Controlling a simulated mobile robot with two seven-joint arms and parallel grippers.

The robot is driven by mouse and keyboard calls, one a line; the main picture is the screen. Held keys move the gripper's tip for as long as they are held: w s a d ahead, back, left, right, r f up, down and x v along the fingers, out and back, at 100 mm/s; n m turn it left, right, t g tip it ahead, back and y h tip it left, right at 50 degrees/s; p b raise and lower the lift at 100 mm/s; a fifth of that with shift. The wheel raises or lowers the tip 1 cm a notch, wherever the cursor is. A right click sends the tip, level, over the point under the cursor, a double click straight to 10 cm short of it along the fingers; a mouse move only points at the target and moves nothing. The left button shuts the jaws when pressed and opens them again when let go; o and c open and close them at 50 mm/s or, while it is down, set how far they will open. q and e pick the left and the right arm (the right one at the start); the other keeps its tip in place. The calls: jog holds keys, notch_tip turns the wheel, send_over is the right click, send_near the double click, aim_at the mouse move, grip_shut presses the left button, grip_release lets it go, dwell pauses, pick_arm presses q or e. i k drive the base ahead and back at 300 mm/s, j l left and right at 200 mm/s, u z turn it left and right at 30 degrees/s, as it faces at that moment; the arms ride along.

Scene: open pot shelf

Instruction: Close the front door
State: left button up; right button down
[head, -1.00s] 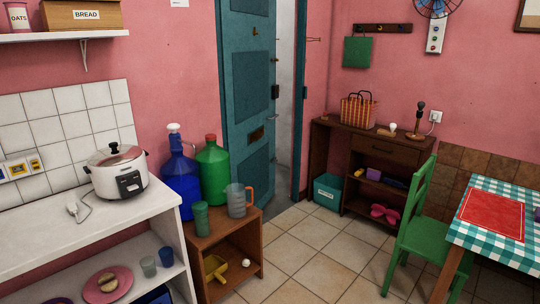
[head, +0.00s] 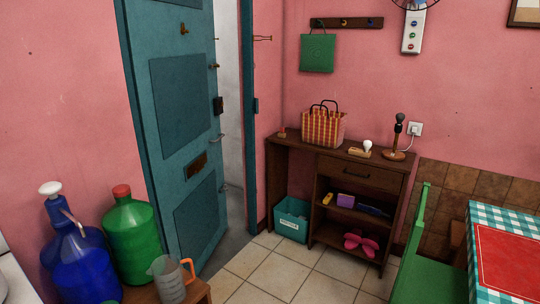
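The front door (head: 180,110) is teal with darker panels and stands ajar, swung into the room. A pale gap shows between its free edge and the teal door frame (head: 248,120) on the right. A lever handle (head: 218,137), a dark lock box (head: 218,105) and a brass letter slot (head: 196,166) are on it. The jugs hide part of its lower left. Neither of my grippers is in view.
A blue jug (head: 85,268), green jug (head: 130,240) and clear pitcher (head: 168,278) stand at the lower left near the door. A wooden console (head: 342,172), teal bin (head: 291,220) and green chair (head: 430,265) are on the right. Tiled floor (head: 275,270) is clear between.

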aim_at(174, 76)
jog(key=i+z, duration=0.35)
jog(key=i, duration=1.25)
jog(key=i+j+u, duration=0.1)
jog(key=i+u, duration=0.35)
jog(key=i, duration=0.3)
jog(key=i+l+u, duration=0.2)
jog(key=i+u, duration=0.25)
jog(key=i, duration=0.25)
